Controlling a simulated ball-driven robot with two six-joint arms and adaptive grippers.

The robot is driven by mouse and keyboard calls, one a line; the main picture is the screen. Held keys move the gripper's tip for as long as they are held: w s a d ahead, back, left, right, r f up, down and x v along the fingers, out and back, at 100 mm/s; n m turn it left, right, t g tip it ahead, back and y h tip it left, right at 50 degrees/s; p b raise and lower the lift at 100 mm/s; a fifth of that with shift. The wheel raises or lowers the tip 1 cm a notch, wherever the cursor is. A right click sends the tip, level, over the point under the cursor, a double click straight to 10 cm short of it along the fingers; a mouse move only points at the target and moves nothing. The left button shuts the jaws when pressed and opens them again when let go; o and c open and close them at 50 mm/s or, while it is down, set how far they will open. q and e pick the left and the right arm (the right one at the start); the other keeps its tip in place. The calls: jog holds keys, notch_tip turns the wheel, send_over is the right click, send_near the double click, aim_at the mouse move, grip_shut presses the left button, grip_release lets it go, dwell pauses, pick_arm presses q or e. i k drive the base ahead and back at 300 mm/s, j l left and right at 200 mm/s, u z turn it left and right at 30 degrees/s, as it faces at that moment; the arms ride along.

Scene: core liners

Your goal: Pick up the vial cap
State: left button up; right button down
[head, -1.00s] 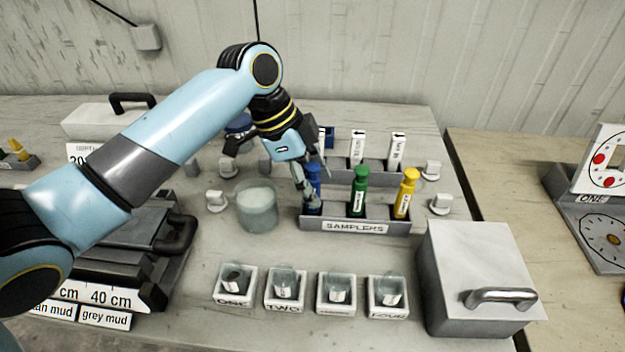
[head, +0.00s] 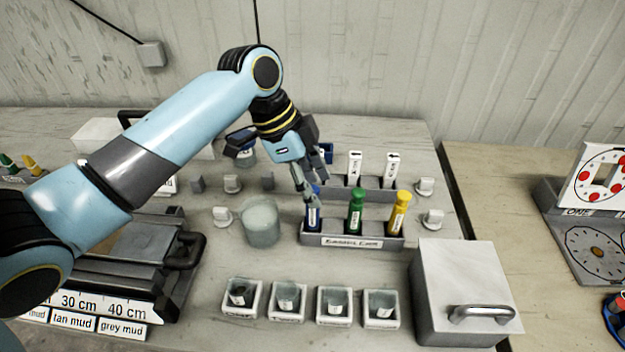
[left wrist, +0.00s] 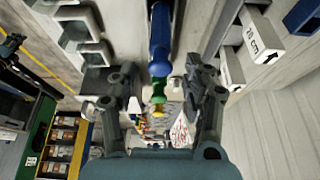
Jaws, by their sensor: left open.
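My left gripper (head: 309,187) is at the blue sampler (head: 314,218) in the labelled grey rack (head: 352,241). In the left wrist view the gripper (left wrist: 163,92) is open, with the blue sampler (left wrist: 159,40) showing between its fingers. I cannot tell whether it touches the sampler. Small vials (head: 285,299) stand in white holders in a front row. I cannot identify a vial cap for certain; small white knob-like pieces stand on the table, one left of the glass jar (head: 222,216) and one right of the rack (head: 432,218). My right gripper is not in view.
A green sampler (head: 356,208) and a yellow sampler (head: 398,211) stand beside the blue one. A glass jar (head: 261,228) is left of the rack. A grey box with a handle (head: 463,283) stands front right. Bare table lies between rack and vials.

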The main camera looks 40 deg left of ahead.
aim_at(223, 217)
jog(key=k+j, duration=0.2)
jog(key=k, duration=0.3)
jog(key=k+j, duration=0.15)
jog(key=k, duration=0.3)
jog(key=k+j, duration=0.2)
jog(key=k, duration=0.3)
